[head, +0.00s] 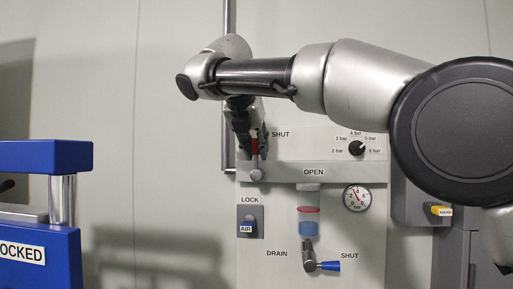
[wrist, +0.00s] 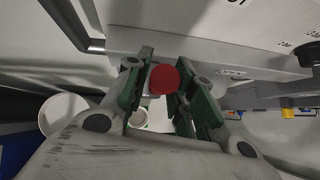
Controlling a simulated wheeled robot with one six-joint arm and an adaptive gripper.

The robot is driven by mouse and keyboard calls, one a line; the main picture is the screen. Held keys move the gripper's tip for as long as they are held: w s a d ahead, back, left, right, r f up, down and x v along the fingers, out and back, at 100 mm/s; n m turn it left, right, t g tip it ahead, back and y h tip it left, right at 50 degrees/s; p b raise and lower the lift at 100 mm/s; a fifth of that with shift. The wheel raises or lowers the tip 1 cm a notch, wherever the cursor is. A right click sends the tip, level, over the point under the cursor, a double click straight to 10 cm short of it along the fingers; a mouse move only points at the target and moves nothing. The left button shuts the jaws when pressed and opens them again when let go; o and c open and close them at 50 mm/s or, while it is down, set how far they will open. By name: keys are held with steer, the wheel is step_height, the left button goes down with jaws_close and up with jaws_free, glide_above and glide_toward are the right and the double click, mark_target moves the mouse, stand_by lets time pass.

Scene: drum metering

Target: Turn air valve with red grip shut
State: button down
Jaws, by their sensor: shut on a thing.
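The air valve's red grip (head: 255,146) stands about upright above its pivot (head: 256,174) on the grey panel, beside the SHUT label (head: 280,134). The OPEN label (head: 313,172) is to the right of the pivot. My gripper (head: 247,138) reaches down from above and is shut on the red grip, partly covering it. In the wrist view, the round end of the red grip (wrist: 164,79) sits between the green finger pads of my gripper (wrist: 166,72). The lever's lower part is hidden in that view.
A regulator knob (head: 356,148) is at the upper right. A yellow switch (head: 441,211) is further right. A blue frame (head: 40,245) stands at the left.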

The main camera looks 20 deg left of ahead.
steer(key=c, duration=1.2)
jaws_free()
steer(key=v, duration=0.7)
steer(key=shift+s+r, duration=0.2)
